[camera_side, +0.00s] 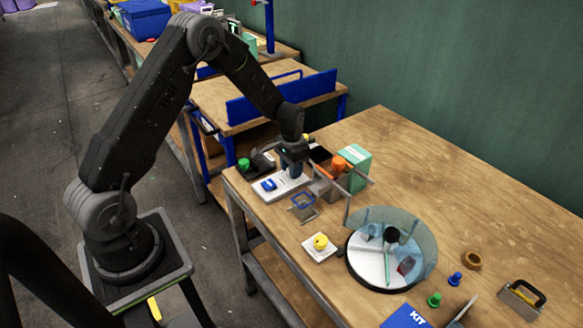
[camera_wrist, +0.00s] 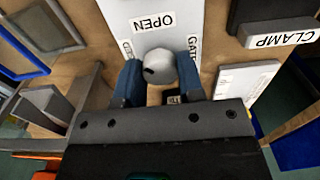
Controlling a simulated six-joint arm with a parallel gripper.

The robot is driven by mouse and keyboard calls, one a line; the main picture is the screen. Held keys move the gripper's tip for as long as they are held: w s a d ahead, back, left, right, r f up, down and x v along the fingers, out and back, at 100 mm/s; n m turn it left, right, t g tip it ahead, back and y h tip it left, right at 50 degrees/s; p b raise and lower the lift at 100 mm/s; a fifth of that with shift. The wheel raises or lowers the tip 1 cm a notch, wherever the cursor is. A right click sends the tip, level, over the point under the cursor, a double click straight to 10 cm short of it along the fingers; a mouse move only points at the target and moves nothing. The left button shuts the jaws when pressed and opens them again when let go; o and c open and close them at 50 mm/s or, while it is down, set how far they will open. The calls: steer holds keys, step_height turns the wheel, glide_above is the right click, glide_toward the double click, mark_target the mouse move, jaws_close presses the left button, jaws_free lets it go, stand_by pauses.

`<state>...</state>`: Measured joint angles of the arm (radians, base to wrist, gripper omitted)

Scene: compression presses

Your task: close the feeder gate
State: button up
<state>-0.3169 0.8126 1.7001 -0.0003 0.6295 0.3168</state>
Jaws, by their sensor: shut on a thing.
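The feeder gate control shows in the wrist view as a white plate (camera_wrist: 150,12) with an upside-down OPEN label and a partly hidden GATE label. A round grey knob (camera_wrist: 160,68) stands on it. My gripper (camera_wrist: 159,80) has its two blue fingers on either side of the knob and is shut on it. In the side view my gripper (camera_side: 293,168) points down over the white plate (camera_side: 285,187) near the table's left corner. The knob is hidden there by the fingers, and the gate itself cannot be made out clearly.
A CLAMP label (camera_wrist: 280,40) is close by in the wrist view. A green-and-white box (camera_side: 355,168) and an orange knob (camera_side: 338,163) stand right of my gripper. A small blue-rimmed frame (camera_side: 303,202), a yellow knob (camera_side: 320,241) and a clear round guard (camera_side: 415,235) stand nearer.

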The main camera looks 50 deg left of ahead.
steer(key=n, duration=0.4)
steer(key=shift+n, duration=0.3)
steer(key=n, duration=0.4)
steer(key=shift+n, duration=0.3)
steer(key=o, duration=0.9)
steer(key=shift+r, duration=0.1)
step_height(320, 180, up, 14)
steer(key=shift+f, duration=0.15)
